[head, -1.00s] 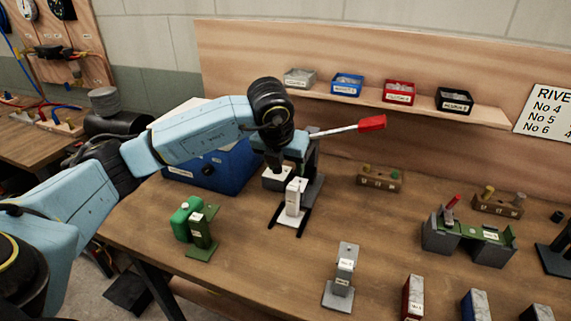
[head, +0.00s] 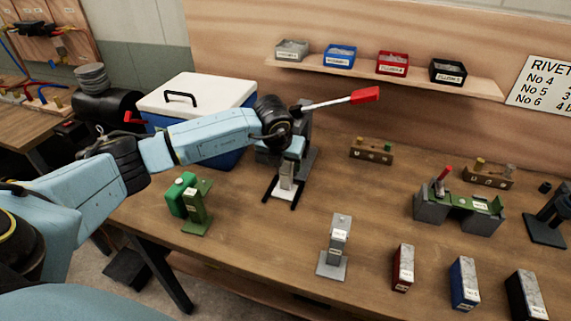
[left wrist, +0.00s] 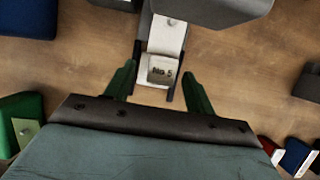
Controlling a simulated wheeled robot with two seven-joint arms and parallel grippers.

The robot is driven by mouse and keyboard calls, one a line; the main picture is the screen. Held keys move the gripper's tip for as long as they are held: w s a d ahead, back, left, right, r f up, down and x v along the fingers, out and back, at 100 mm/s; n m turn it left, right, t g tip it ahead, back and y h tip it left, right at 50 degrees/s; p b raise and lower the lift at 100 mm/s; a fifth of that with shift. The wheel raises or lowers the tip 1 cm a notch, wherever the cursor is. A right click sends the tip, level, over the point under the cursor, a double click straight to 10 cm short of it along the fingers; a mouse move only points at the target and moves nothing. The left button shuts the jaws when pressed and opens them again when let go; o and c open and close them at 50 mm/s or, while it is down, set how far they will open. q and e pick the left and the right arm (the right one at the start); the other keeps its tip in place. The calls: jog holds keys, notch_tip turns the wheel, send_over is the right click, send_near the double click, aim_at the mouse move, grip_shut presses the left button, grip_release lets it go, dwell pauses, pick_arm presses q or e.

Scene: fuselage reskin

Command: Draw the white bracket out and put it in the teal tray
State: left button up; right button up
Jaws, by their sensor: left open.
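The white bracket (head: 286,188) stands upright at the front of a dark lever press (head: 305,130) with two dark rails. In the left wrist view the bracket (left wrist: 162,68) carries a "No 5" label and lies between my fingertips. My left gripper (left wrist: 159,72) is open, with one green finger on each side of the bracket; I see gaps beside it and cannot tell its height. In the head view the left gripper (head: 291,158) hides the bracket's upper part. No teal tray is in view. My right gripper is not in view.
A green block and stand (head: 195,208) sit left of the press. A grey stand (head: 336,245) is in front. Red, blue and black blocks (head: 463,283) line the front right. A cooler (head: 190,95) is at the back left. The red-handled lever (head: 345,99) sticks out right.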

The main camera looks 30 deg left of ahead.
pick_arm(q)
jog(key=shift+x, duration=0.95)
grip_shut()
